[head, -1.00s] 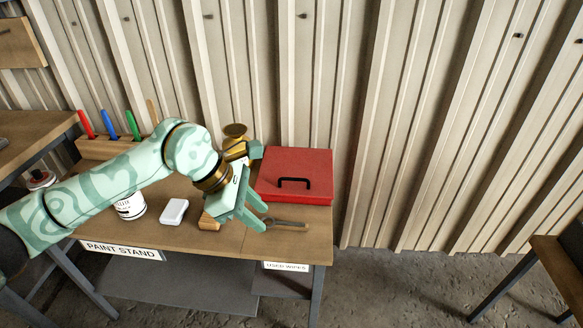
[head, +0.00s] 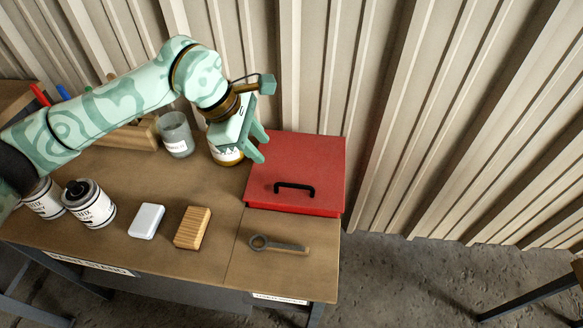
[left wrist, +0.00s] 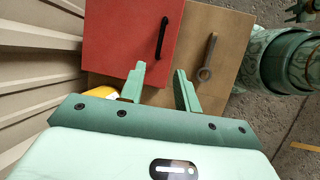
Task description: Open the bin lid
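The red bin (head: 305,160) stands at the table's back right corner. Its flat lid looks shut and has a black bar handle (head: 294,187) near the front edge. The lid also shows in the left wrist view (left wrist: 118,35), with the handle (left wrist: 162,37) at its right side. My left gripper (head: 262,147) is open and empty, by the lid's back left part and away from the handle. In the left wrist view its fingers (left wrist: 160,87) are apart, with the lid's edge and bare wood beyond them.
A wrench (head: 278,245) lies in front of the bin. A wooden block (head: 193,228), a white block (head: 147,221) and paint cans (head: 92,205) stand to the left. A glass jar (head: 176,135) and a partly hidden jar (head: 227,153) are near the left gripper. A corrugated wall closes the back.

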